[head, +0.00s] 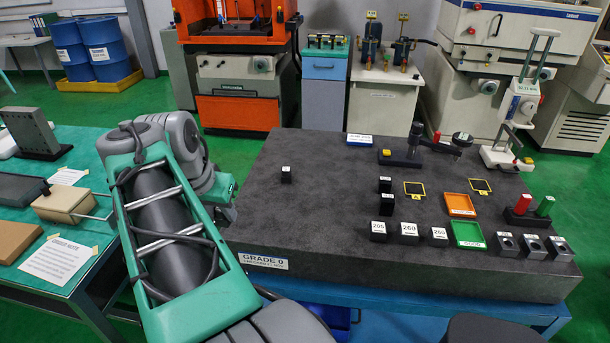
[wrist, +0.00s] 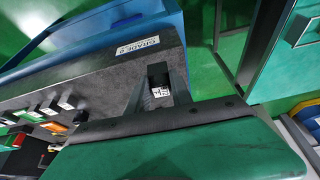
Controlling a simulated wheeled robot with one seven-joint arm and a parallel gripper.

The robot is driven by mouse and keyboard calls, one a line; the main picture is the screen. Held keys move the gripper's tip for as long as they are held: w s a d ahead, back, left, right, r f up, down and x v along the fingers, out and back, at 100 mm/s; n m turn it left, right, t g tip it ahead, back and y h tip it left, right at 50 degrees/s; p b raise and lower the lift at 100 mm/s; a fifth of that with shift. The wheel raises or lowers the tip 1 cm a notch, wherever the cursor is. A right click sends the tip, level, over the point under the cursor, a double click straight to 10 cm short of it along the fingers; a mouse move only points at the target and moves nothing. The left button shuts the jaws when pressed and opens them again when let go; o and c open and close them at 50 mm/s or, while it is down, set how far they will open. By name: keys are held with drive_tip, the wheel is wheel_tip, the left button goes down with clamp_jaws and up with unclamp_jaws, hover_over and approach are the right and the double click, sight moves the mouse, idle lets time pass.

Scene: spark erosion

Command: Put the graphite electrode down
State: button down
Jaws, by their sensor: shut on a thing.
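My gripper (wrist: 160,78) shows in the wrist view, with its dark fingers on either side of a small black block with a white printed label, the graphite electrode (wrist: 159,91). The fingers are shut on it. The dark granite plate (wrist: 95,83) lies beyond it, with the front edge and the GRADE 0 label near the fingers. I cannot tell whether the electrode touches the plate. Another small labelled black block (head: 286,174) stands alone there.
Labelled blocks (head: 409,231), a green tray (head: 468,234), an orange tray (head: 458,205) and two yellow-framed dark squares (head: 414,188) occupy the plate's right half. A dial gauge stand (head: 405,150) stands behind. Bare granite lies around the lone block. A green table (head: 100,200) is left.

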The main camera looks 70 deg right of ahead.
drive_tip(key=s+d+r+m+g, duration=0.1)
drive_tip(key=s+d+m+g, duration=0.1)
drive_tip(key=s+m, duration=0.35)
drive_tip(key=s+d+r+m+g, duration=0.1)
drive_tip(key=s+r+m, duration=0.15)
drive_tip(key=s, duration=0.65)
drive_tip(key=shift+y, duration=0.4)
drive_tip(key=w+d+f, duration=0.6)
drive_tip(key=d+f, duration=0.1)
drive_tip(key=w+d+f, duration=0.3)
drive_tip(key=f, duration=0.1)
drive_tip(key=shift+w+d+f, duration=0.15)
drive_tip(key=shift+w+d, duration=0.05)
drive_tip(key=shift+w, duration=0.1)
wheel_tip(320, 180, down, 2)
drive_tip(key=shift+f, duration=0.35)
drive_tip(key=shift+f, duration=0.2)
drive_tip(key=c, duration=1.1)
unclamp_jaws()
drive_tip(key=shift+c, duration=0.2)
